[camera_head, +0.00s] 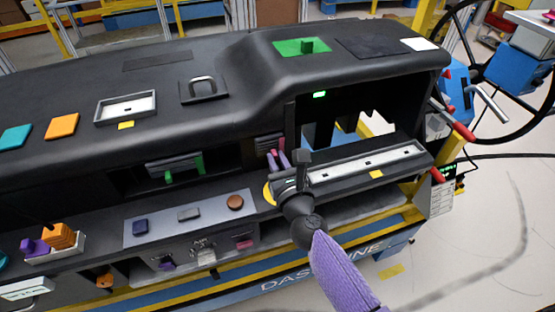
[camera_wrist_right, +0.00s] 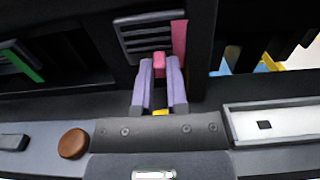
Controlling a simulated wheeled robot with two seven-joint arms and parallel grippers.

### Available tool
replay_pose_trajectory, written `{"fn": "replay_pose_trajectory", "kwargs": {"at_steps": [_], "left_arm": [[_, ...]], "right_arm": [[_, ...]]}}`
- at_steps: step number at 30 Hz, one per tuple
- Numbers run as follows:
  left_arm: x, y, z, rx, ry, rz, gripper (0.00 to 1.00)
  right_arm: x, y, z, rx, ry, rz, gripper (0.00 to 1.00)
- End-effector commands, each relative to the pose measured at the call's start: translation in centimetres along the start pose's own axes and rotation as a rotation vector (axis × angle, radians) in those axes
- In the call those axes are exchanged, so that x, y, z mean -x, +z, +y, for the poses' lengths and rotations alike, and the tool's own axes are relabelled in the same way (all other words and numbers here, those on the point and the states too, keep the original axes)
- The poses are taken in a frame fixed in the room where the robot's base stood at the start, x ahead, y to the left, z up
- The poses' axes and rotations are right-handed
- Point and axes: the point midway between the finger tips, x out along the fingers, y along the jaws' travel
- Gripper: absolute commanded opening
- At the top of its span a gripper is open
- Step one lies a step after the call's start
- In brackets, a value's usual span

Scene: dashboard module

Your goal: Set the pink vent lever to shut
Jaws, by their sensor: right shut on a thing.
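The pink vent lever (camera_wrist_right: 160,62) stands out in front of a dark slatted vent (camera_wrist_right: 146,36) in the right wrist view. A pink strip (camera_wrist_right: 180,38) runs up the vent's right side. My right gripper (camera_wrist_right: 160,72) has its two purple fingers on either side of the lever and is shut on it. In the head view, my right gripper (camera_head: 279,158) reaches into the recess by the same vent (camera_head: 267,147), and its fingers mostly hide the lever. My left gripper is not in view.
A second vent with a green lever (camera_head: 168,176) sits further left. A shelf with a brown round knob (camera_head: 235,202) lies below. A long white-floored tray (camera_head: 365,163) is right of my gripper, under an open bay with a green display (camera_head: 319,94).

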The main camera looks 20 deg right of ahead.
Motion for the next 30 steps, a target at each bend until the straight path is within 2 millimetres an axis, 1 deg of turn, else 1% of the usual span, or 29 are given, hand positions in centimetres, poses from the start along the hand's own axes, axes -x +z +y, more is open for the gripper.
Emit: {"fn": "replay_pose_trajectory", "kwargs": {"at_steps": [13,16,21,28,29,30], "left_arm": [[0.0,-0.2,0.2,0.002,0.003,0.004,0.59],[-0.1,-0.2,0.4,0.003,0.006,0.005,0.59],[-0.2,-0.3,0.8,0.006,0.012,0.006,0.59],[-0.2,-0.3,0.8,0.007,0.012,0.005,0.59],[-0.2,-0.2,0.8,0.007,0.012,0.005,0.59],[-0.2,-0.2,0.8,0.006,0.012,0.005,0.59]], "right_arm": [[0.0,0.0,0.0,0.0,0.0,0.0,0.0],[0.0,-0.1,0.7,-0.002,0.001,0.001,0.0],[0.0,-0.1,2.7,-0.002,0.0,0.001,0.0],[0.0,-0.1,2.7,0.0,0.0,0.001,0.0],[0.0,-0.1,2.7,0.0,0.0,0.001,0.22],[0.0,-0.1,2.7,0.0,0.0,0.001,0.3]]}}
